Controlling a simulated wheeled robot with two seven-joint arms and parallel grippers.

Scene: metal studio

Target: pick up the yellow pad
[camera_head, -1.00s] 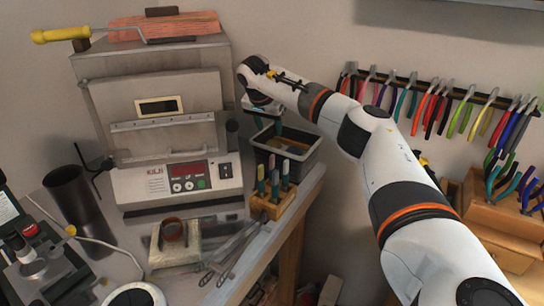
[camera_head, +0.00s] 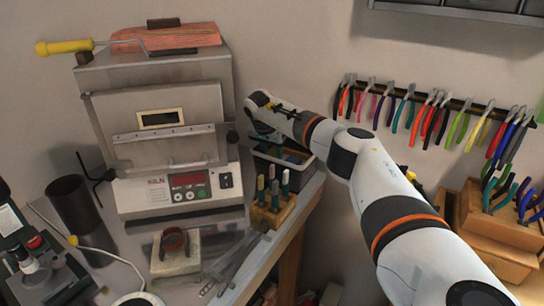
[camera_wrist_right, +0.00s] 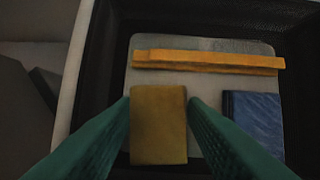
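The yellow pad (camera_wrist_right: 158,125) lies flat in a dark bin (camera_wrist_right: 300,60), on a pale grey sheet (camera_wrist_right: 205,85). My right gripper (camera_wrist_right: 160,103) has its two green fingers apart, one on each side of the pad, with a small gap showing near the tips. In the head view the right arm reaches down into the bin (camera_head: 308,164), and the wrist hides the pad. My left gripper is in neither view.
In the bin, an orange-yellow strip (camera_wrist_right: 205,62) lies behind the pad and a blue pad (camera_wrist_right: 255,120) lies to its right. A wooden block with tools (camera_head: 270,213) stands beside the bin. The kiln (camera_head: 180,190) is close on the left.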

